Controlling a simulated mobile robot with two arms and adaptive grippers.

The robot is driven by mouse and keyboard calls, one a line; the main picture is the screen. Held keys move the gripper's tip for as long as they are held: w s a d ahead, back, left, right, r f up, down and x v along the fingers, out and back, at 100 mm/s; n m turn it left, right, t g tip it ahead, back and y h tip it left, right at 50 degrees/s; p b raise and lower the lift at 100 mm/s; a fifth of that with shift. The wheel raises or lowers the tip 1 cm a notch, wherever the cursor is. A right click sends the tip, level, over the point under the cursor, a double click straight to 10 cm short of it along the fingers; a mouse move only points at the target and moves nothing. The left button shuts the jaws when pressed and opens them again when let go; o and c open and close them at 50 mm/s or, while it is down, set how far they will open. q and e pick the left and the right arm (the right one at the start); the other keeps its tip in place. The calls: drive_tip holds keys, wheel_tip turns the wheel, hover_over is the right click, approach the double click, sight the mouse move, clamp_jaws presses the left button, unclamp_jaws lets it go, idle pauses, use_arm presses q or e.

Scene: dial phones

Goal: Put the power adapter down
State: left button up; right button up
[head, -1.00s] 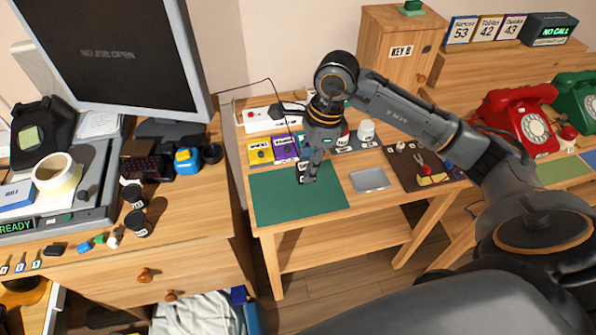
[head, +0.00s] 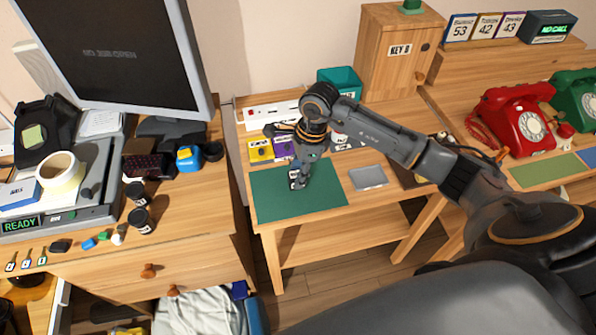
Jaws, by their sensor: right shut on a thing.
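My right gripper (head: 297,181) points down over the green mat (head: 325,190) on the small wooden table, near the mat's middle. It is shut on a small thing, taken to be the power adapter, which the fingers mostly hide. I cannot tell whether that thing touches the mat. My left gripper is not in view.
A white power strip (head: 258,117) and yellow and purple boxes (head: 260,151) lie behind the mat. A grey tray (head: 368,178) is at its right. A teal bin (head: 343,77) stands at the back. The mat's front is clear.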

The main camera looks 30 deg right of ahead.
drive_tip(key=o, duration=0.8)
drive_tip(key=shift+f, duration=0.1)
drive_tip(key=shift+o, duration=0.2)
drive_tip(key=shift+r+p, duration=0.3)
wheel_tip(320, 180, up, 12)
drive_tip(key=d+b, duration=0.2)
drive_tip(key=shift+s+d+f, duration=0.2)
drive_tip(key=shift+s+f, duration=0.05)
drive_tip(key=shift+s, duration=0.05)
